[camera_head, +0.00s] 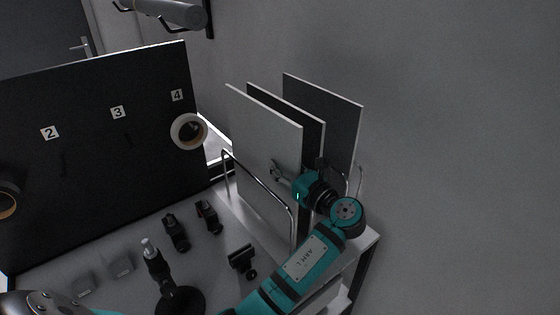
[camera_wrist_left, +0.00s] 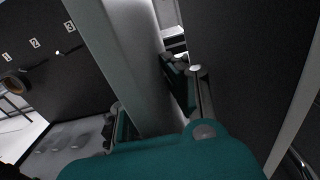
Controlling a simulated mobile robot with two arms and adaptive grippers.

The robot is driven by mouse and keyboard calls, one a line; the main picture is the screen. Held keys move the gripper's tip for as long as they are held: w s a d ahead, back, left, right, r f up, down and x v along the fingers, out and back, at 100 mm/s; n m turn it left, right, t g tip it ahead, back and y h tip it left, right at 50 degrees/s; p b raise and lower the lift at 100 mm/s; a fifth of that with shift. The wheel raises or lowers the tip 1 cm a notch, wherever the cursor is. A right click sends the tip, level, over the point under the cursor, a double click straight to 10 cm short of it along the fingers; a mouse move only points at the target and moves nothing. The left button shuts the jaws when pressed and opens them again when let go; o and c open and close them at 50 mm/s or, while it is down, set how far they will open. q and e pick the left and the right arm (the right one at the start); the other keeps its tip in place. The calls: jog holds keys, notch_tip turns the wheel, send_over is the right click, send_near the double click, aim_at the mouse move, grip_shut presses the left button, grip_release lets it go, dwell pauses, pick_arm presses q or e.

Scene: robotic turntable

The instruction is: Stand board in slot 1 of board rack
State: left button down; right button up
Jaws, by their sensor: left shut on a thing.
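A light grey board (camera_head: 262,135) stands upright in the board rack (camera_head: 226,175), a chrome wire frame on the white table's right part. My left gripper (camera_head: 283,172) is shut on this board's right edge, with one finger on its near face. In the left wrist view the board (camera_wrist_left: 135,60) runs between the two fingers (camera_wrist_left: 150,108). A black board (camera_head: 312,130) and a dark grey board (camera_head: 335,110) stand behind it. The light grey board's lower edge is partly hidden by wire and my arm, so I cannot tell its slot or seating. My right gripper is not in view.
A black panel (camera_head: 90,140) numbered 2, 3, 4 stands at the left, with a tape roll (camera_head: 188,131) on it. A black stand (camera_head: 178,298) and several small dark tools (camera_head: 175,232) are on the table (camera_head: 140,262). A grey wall is close at right.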

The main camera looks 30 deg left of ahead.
pick_arm(q)
jog(key=shift+f, duration=0.25)
jog(key=c, duration=1.3)
grip_release()
jog(key=v, duration=0.7)
jog(key=shift+d, duration=0.25)
